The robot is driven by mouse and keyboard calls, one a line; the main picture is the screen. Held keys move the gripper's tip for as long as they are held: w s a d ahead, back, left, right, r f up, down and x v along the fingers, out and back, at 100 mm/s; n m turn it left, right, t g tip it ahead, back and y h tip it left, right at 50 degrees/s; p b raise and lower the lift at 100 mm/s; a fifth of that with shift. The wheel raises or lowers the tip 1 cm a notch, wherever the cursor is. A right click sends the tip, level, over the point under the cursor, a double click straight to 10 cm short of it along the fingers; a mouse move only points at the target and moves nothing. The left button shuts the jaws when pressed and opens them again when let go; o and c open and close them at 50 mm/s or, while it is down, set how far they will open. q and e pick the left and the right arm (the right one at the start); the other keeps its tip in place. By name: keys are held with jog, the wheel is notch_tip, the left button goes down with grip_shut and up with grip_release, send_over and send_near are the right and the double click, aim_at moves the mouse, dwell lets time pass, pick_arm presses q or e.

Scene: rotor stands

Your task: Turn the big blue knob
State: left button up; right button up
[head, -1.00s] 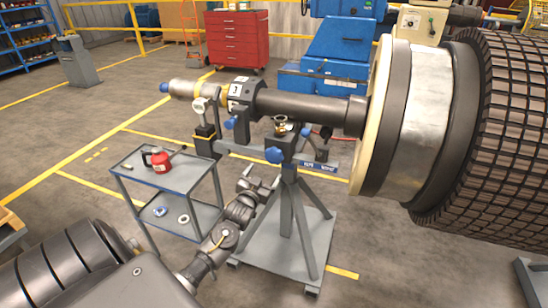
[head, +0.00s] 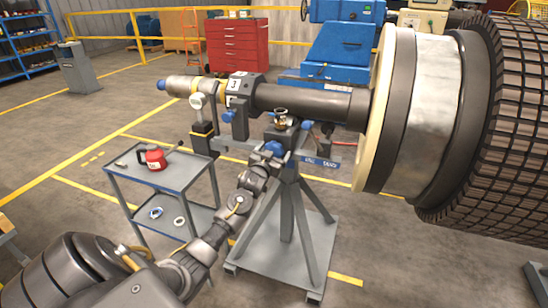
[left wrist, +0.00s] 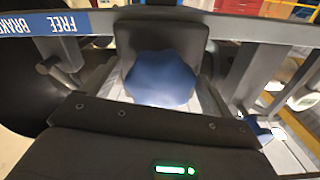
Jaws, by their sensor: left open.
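The big blue knob (head: 273,148) sits on the front of the rotor stand (head: 287,215), below the shaft. In the left wrist view the blue knob (left wrist: 160,78) fills the middle, straight in front of my palm. My left gripper (head: 262,157) is at the knob in the head view and partly covers it. My right gripper is not in view.
The shaft (head: 300,100) and large rotor (head: 420,120) lie above and right of the knob. A stand bar with a "FREE / BRAKE" label (left wrist: 65,25) runs close past the knob.

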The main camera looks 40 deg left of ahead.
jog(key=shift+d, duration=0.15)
pick_arm(q)
jog(key=shift+c, duration=1.4)
jog(key=c, duration=0.7)
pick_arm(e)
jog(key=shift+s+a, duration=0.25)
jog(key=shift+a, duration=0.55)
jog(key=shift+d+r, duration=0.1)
